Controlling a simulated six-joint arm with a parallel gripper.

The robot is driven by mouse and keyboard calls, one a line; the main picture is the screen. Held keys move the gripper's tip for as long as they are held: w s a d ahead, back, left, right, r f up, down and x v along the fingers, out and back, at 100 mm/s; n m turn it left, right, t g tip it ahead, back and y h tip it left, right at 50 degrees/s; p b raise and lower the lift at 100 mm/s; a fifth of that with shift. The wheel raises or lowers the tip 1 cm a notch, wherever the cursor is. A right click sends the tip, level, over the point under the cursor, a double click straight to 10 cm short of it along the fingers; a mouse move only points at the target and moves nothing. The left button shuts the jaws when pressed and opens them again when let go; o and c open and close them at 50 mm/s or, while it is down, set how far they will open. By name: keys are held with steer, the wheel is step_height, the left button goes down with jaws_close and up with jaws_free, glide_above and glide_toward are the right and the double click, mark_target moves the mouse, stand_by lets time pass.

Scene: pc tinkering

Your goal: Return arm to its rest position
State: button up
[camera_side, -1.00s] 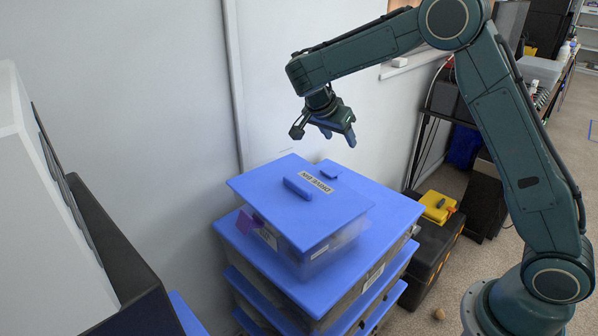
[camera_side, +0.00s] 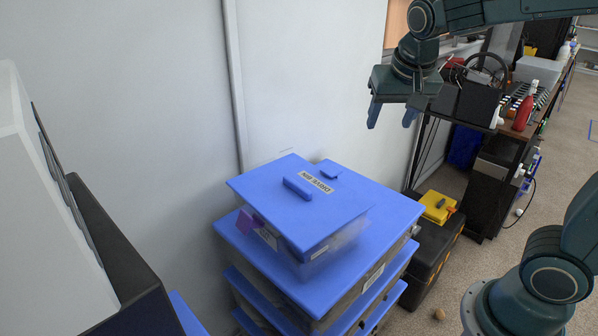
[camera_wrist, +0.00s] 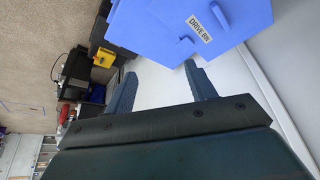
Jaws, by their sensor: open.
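My gripper (camera_side: 392,112) is raised in front of the wall, to the upper right of the drive bin, with its two blue-tipped fingers pointing down. The fingers are apart with nothing between them, and the gripper touches nothing. In the wrist view my gripper (camera_wrist: 160,92) is also open and empty. The drive bin (camera_side: 270,205) is a clear box with a closed blue lid, a blue handle and a "DRIVE BIN" label. It sits on top of a stack of blue-lidded bins. Its lid also shows in the wrist view (camera_wrist: 225,20).
The larger blue-lidded bins (camera_side: 385,210) stand beneath it. A black toolbox (camera_side: 428,262) with a yellow case (camera_side: 437,207) on it is at right. A cluttered bench (camera_side: 530,128) with a red bottle (camera_side: 524,108) stands behind. A grey and black case fills the left. Air above the bins is clear.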

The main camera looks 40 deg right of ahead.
steer(key=s+a+n+t+y, duration=0.1)
steer(key=s+a+n, duration=0.2)
steer(key=s, duration=0.4)
steer(key=s+a+f+n+t+y, duration=0.1)
steer(key=s+a+n, duration=0.2)
steer(key=s, duration=0.5)
steer(key=shift+f+n+y, duration=0.3)
steer(key=shift+n+y, duration=0.1)
steer(key=shift+n, duration=0.5)
